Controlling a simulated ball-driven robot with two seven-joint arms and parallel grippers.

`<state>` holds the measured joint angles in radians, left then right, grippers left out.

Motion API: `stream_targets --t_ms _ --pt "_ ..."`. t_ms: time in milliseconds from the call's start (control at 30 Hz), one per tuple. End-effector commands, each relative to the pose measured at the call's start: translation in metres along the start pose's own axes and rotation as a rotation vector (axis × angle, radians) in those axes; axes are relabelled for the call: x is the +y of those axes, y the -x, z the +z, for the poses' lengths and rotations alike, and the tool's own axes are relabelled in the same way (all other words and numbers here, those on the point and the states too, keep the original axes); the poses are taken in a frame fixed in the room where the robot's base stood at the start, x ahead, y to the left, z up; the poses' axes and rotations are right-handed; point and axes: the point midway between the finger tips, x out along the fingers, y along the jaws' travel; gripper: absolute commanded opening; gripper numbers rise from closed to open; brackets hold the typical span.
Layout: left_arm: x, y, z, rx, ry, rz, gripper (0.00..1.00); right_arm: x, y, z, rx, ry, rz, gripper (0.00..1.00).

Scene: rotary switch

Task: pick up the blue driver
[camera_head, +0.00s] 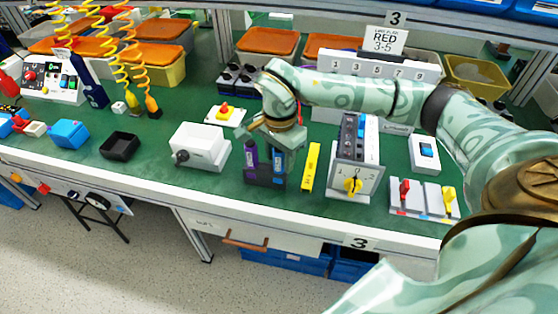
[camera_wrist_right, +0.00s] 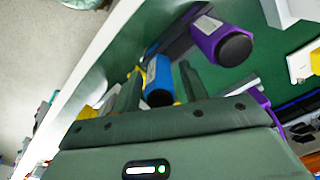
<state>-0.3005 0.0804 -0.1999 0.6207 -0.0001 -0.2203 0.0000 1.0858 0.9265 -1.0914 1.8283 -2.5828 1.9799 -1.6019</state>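The blue driver (camera_head: 278,161) stands upright in a dark holder (camera_head: 264,181) on the green bench, right of a purple driver (camera_head: 251,156). My right gripper (camera_head: 279,148) is directly over it, pointing down, and partly hides it. In the right wrist view, the blue handle (camera_wrist_right: 158,80) lies between the two spread fingers of my right gripper (camera_wrist_right: 157,92), with gaps at the sides. The purple handle (camera_wrist_right: 220,42) is outside the fingers. My left gripper is not in view.
A yellow bar (camera_head: 311,167) and a grey rotary switch box (camera_head: 355,165) with a yellow knob stand close on the right. A white box (camera_head: 199,147) is on the left. The bench's white front edge (camera_head: 225,205) runs just in front of the holder.

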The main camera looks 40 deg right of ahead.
Motion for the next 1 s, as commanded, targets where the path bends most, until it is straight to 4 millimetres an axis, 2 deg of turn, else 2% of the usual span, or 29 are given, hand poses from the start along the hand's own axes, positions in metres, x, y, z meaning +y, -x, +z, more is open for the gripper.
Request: stream_targets --t_ms 33,133,467,567,800,1000 --pt "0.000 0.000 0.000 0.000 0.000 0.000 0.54 0.000 0.000 0.000 0.000 0.000 0.000 0.28" --pt "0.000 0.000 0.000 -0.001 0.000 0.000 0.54 0.000 0.000 0.000 0.000 0.000 0.000 0.01" --pt "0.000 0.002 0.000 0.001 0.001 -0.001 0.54 0.000 0.006 0.000 0.001 0.000 -0.002 0.01" --pt "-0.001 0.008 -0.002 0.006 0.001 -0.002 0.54 -0.001 0.024 0.000 0.001 -0.001 -0.005 0.01" --pt "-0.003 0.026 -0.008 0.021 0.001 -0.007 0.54 -0.001 0.078 0.000 0.001 0.000 -0.007 0.01" --pt "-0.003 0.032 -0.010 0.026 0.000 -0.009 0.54 0.000 0.100 0.000 0.000 0.000 -0.002 0.01"
